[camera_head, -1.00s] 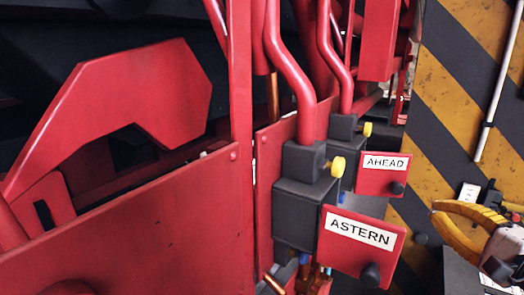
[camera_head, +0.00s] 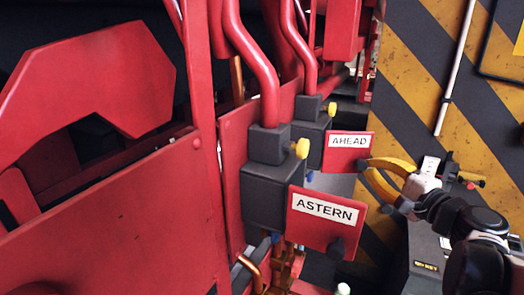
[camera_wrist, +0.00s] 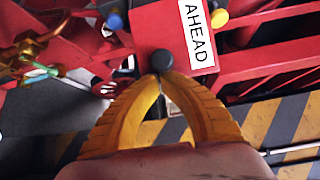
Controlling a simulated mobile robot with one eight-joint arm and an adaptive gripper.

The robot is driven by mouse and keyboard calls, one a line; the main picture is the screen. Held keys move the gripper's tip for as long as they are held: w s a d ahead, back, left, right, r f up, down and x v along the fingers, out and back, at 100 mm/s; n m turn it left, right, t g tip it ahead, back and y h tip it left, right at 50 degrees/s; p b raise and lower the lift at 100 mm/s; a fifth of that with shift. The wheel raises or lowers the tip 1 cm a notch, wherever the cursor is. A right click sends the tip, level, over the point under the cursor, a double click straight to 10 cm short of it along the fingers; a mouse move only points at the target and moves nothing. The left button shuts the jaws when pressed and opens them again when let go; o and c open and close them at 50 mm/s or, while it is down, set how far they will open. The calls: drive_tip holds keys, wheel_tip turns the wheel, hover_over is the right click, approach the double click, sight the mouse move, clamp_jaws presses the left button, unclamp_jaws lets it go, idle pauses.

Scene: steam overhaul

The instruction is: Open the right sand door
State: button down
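Two small red sand doors sit at the ends of dark grey boxes. The AHEAD door (camera_head: 341,157) is farther back and to the right, the ASTERN door (camera_head: 318,226) nearer. Both look closed. A black round knob (camera_head: 335,249) sits on the ASTERN door's lower corner. My gripper (camera_head: 364,168), with yellow curved fingers, is at the AHEAD door's lower right corner and hides its knob in the head view. The wrist view shows that AHEAD knob (camera_wrist: 161,61) just beyond my fingertips (camera_wrist: 158,78), which nearly meet. I cannot tell whether they touch it.
Red pipes (camera_head: 256,70) rise from the boxes, with yellow knobs (camera_head: 302,148) beside the doors. A large red frame plate (camera_head: 110,225) fills the left. A yellow-and-black striped wall (camera_head: 410,75) with a white pole (camera_head: 457,68) stands behind on the right.

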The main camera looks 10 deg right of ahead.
sight(362, 169)
drive_tip(key=s+a+m+h+p, duration=0.1)
drive_tip(key=s+h, duration=0.1)
drive_tip(key=s+a+m+h+p, duration=0.1)
drive_tip(key=a+m+h, duration=0.1)
drive_tip(key=shift+s+h+p, duration=0.3)
drive_tip(key=shift+s, duration=0.05)
